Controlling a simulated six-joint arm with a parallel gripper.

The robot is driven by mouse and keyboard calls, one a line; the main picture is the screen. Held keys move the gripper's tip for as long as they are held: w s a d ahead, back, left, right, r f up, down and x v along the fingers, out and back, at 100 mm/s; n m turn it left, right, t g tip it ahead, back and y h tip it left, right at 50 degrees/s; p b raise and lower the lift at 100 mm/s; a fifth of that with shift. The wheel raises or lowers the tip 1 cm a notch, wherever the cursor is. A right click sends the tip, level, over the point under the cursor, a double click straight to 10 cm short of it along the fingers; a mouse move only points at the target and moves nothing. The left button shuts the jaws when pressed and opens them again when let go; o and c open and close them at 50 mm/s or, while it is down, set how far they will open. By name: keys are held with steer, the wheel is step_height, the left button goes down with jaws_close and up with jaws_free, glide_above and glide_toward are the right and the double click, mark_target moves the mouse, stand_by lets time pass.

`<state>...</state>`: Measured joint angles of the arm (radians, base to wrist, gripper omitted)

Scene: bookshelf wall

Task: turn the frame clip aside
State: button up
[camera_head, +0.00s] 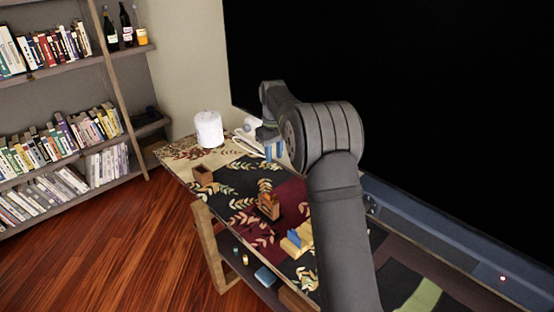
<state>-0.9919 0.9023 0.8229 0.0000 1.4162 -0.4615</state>
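My gripper (270,140) is above the far part of the cloth-covered table (237,184), pointing down. Its fingers are small and partly hidden by my own arm, so I cannot tell whether they are open or shut. A small blue and pale thing (273,152) shows right at the gripper's lower end; I cannot tell whether they touch. A flat whitish thing (247,145) lies just left of the gripper. I cannot make out a frame or its clip; they may be hidden behind the gripper or too small to tell.
A white cylinder (208,130) stands at the table's back left. A small open wooden box (202,176), a brown wooden item (268,208) and a yellow and blue item (296,241) are on the cloth. A full bookshelf (75,70) is at left. A large black screen fills the right.

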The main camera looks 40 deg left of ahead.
step_height(320, 180, down, 10)
steer(key=n, duration=1.9)
step_height(320, 180, up, 10)
steer(key=s+d+r+t+y, duration=0.2)
steer(key=s+d+r+y, duration=0.2)
steer(key=s+d+r, duration=0.35)
steer(key=d+f+x, duration=0.1)
steer(key=d+x, duration=0.1)
steer(key=x, duration=0.9)
steer(key=v, duration=1)
steer(key=shift+s+r, duration=0.2)
steer(key=shift+r, duration=0.1)
steer(key=shift+o, duration=0.2)
